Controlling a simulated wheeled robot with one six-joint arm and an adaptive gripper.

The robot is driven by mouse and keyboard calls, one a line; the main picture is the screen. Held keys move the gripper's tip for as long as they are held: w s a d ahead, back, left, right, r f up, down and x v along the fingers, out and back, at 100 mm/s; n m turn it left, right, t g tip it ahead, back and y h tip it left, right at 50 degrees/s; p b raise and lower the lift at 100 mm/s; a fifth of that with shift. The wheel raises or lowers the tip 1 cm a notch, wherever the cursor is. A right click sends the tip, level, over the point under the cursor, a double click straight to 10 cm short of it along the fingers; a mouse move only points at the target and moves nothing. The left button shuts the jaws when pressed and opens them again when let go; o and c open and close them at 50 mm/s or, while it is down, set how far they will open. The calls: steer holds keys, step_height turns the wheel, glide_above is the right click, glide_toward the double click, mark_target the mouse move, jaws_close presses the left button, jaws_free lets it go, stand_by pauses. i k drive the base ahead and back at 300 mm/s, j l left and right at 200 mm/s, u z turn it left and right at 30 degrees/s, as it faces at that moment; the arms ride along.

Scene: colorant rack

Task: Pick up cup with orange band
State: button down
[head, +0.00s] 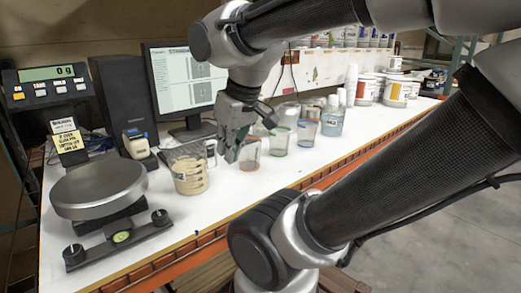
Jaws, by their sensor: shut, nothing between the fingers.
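A clear cup with an orange-red band (250,154) stands upright on the white bench, just right of my gripper in the head view. My gripper (231,154) points down at the cup's left side and is shut, with nothing held. It partly overlaps the cup's upper left in the picture; I cannot tell whether they touch. A cup with a green band (280,141) and a cup with a blue band (307,131) stand to the right of the orange one.
A clear pitcher (190,174) with tan contents stands left of my gripper. A round-topped scale (98,186) is at the left, and a monitor (183,80) stands behind. A bluish container (332,120) and several paint cans (398,92) are farther right. The front bench strip is clear.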

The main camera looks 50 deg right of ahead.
mark_target(249, 158)
steer(key=z, duration=1)
